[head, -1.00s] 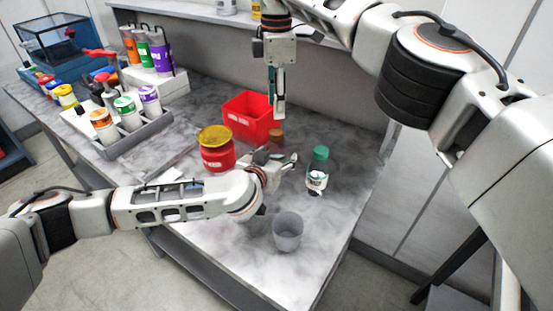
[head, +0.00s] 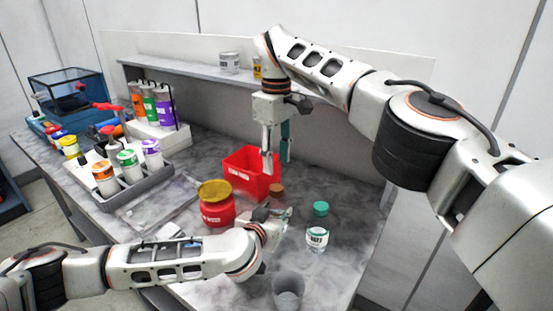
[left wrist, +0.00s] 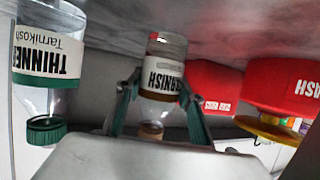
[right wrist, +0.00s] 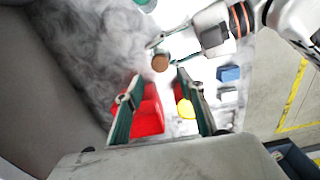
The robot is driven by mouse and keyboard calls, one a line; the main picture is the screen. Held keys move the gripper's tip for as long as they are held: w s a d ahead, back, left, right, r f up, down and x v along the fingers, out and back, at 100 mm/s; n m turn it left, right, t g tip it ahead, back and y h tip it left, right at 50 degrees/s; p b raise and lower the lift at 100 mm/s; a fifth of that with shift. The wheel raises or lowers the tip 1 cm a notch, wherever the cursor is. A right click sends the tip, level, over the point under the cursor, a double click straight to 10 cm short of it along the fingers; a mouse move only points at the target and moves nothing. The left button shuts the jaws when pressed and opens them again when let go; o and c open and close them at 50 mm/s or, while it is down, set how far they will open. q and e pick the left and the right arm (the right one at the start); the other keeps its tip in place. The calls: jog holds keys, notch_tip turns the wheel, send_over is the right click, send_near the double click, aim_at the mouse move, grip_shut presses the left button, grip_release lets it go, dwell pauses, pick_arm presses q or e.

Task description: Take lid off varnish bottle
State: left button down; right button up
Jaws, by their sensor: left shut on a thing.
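The varnish bottle (left wrist: 163,80) is clear with a white label and a brown lid (left wrist: 152,130); it appears upside down in the left wrist view. My left gripper (head: 284,212) is shut on the bottle, with a finger on each side in the left wrist view. In the head view, the brown lid (head: 276,190) shows above the left gripper, which hides most of the bottle. My right gripper (head: 276,164) is open, empty and pointing down above the lid. In the right wrist view, the lid (right wrist: 160,62) lies beyond the open fingers (right wrist: 157,92), apart from them.
A green-capped thinner bottle (head: 317,236) stands right of the varnish bottle. A red bin (head: 240,172) is behind, and a red jar with yellow lid (head: 217,207) is to the left. An empty cup (head: 288,290) stands near the front. A rack of bottles (head: 150,182) is farther left.

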aim_at(276, 187)
jog(key=m, duration=0.3)
jog(key=shift+f+m, duration=0.15)
jog(key=shift+m, duration=0.35)
jog(key=shift+f, duration=3.85)
grip_shut()
